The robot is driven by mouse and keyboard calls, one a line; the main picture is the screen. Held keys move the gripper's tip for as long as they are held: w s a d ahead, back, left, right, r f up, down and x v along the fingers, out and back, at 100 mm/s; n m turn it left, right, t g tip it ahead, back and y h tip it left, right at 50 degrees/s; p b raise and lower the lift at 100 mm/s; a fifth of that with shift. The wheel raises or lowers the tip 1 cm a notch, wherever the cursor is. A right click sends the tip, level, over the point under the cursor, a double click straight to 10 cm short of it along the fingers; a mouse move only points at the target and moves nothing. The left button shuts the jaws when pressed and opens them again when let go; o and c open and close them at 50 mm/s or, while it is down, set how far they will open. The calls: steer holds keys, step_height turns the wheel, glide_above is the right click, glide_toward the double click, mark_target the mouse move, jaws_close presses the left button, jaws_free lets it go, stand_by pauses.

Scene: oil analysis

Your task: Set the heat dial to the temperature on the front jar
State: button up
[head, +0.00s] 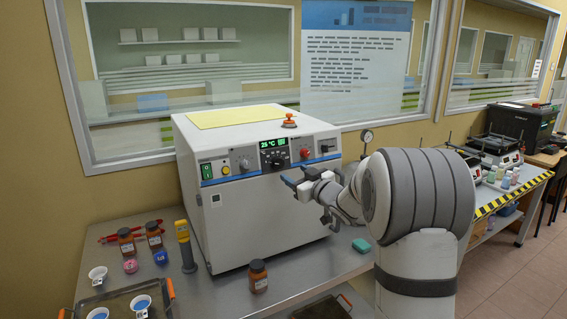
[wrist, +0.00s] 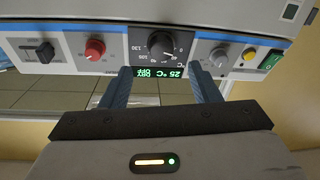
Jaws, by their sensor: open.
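The heat dial (wrist: 161,43) is a black knob with a ring of numbers on the white front panel of the oven-like box, upside down in the wrist view. Its green display (head: 274,143) reads 25 °C and OFF. My gripper (wrist: 160,72) is open and empty, its two blue fingers pointing at the panel on either side of the display; the dial lies just beyond and between the tips, not gripped. In the head view my gripper (head: 302,174) is in front of the panel. The front jar (head: 258,276) is brown with a dark lid; its label is too small to read.
A red knob (wrist: 95,49), a grey knob (wrist: 218,57), a black slider switch (wrist: 42,53) and a green switch (wrist: 270,60) flank the dial. Brown jars (head: 126,241), a yellow handheld tool (head: 186,245) and small dishes stand left of the box (head: 262,226).

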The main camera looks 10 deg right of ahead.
mark_target(280, 165)
steer(key=p+x, duration=0.2)
steer(key=x, duration=0.5)
steer(key=shift+w+a, duration=0.25)
steer(key=shift+w, duration=0.1)
steer(key=shift+c, duration=0.3)
steer(key=c, duration=0.9)
